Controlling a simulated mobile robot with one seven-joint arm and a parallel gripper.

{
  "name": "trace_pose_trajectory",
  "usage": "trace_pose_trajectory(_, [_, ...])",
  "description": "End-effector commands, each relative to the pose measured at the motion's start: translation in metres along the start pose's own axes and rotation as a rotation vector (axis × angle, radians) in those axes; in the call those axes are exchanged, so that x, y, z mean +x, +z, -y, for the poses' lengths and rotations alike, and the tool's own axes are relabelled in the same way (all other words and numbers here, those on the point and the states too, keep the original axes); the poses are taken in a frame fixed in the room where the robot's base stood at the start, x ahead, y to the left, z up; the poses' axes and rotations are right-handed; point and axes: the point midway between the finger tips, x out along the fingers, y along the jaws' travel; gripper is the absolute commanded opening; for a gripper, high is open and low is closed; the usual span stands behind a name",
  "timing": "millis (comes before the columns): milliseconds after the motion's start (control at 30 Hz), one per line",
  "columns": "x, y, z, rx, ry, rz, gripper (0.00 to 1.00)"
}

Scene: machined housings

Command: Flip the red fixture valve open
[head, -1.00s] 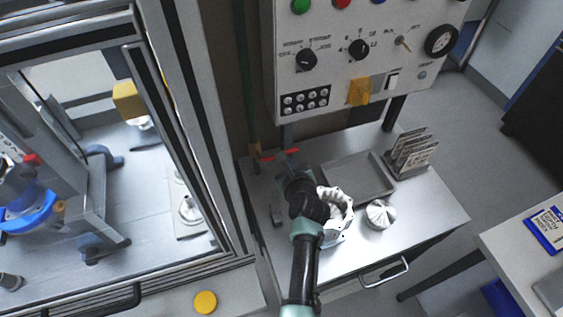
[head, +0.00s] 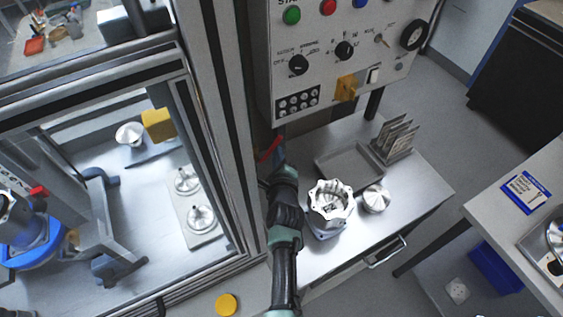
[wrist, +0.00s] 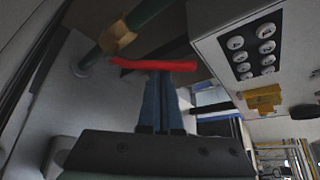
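The red valve handle (wrist: 152,64) lies as a bar across the top middle of the wrist view. Its left end is by a brass valve body (wrist: 118,38) on a green pipe (wrist: 152,12). In the head view the red handle (head: 269,149) shows small and slanted behind my wrist, beside the bench's back left corner. My gripper (wrist: 163,76) has its two blue fingers close together, with their tips at the handle's middle. The handle runs across both tips and hides them; I cannot tell whether they touch. Nothing shows pinched between the fingers.
A control panel (head: 330,75) with knobs hangs right of the valve. On the steel bench (head: 400,205) are a housing (head: 330,205), a finned round part (head: 375,198), an empty tray (head: 350,168) and a plate rack (head: 395,142). A framed machine enclosure (head: 215,130) stands close on the left.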

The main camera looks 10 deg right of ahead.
Motion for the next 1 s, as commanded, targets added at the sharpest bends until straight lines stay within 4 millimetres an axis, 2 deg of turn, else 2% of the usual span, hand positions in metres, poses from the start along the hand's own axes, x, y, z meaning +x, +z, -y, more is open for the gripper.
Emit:
trace_pose_trajectory(767, [-0.002, 0.004, 0.002, 0.003, 0.000, 0.002, 0.00])
trace_pose_trajectory(867, [-0.004, 0.010, 0.007, 0.003, 0.000, 0.004, 0.00])
trace_pose_trajectory(1000, [-0.013, 0.025, 0.026, 0.002, -0.004, 0.006, 0.00])
